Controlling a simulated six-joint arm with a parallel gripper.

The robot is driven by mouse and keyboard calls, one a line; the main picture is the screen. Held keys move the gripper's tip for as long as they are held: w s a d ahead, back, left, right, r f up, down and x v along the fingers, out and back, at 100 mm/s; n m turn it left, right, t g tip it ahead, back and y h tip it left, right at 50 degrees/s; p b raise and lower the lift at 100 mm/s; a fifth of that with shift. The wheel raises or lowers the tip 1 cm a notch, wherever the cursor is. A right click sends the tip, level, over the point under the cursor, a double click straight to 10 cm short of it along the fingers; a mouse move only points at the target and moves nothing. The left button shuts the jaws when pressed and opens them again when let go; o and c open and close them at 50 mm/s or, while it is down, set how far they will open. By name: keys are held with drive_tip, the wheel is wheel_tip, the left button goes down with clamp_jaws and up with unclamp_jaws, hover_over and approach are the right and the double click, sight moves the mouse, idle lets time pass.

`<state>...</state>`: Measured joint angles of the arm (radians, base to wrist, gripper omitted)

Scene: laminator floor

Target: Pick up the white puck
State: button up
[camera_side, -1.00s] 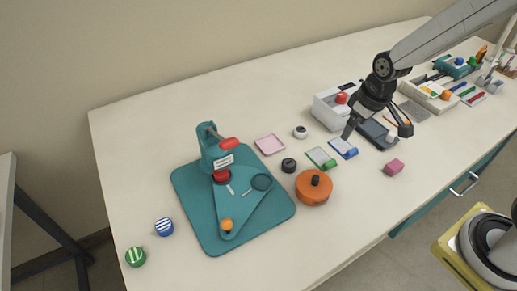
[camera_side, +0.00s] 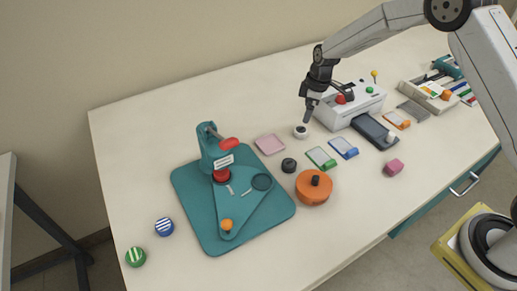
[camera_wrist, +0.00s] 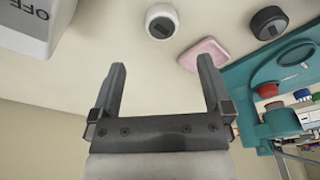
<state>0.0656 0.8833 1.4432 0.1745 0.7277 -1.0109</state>
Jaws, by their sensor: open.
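The white puck (camera_side: 301,131), short and round with a dark centre on top, rests on the table left of the white laminator. My gripper (camera_side: 328,106) is above the table by the puck and the laminator's left end. In the wrist view my gripper (camera_wrist: 162,65) has its two fingers spread with nothing between them.
The white laminator (camera_side: 345,106) stands close on the right, its corner also at the wrist view's upper left (camera_wrist: 28,28). A black puck (camera_side: 289,165), a pink pad (camera_side: 269,144) and a teal press (camera_side: 262,216) are nearby. Bare table lies behind the puck.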

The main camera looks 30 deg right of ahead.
sight(301, 129)
drive_tip(key=shift+w+f, duration=0.1)
drive_tip(key=shift+f, duration=0.1)
drive_tip(key=shift+w+a+f, duration=0.1)
drive_tip(key=shift+a+f, duration=0.1)
drive_tip(key=shift+f, duration=0.95)
drive_tip(key=shift+f, duration=0.1)
drive_tip(key=shift+w+a+f, duration=0.1)
drive_tip(key=shift+a+f, duration=0.05)
drive_tip(key=shift+f, duration=1.1)
drive_tip(key=shift+a+f, duration=0.15)
drive_tip(key=shift+f, duration=1.05)
drive_tip(key=c, duration=1.3)
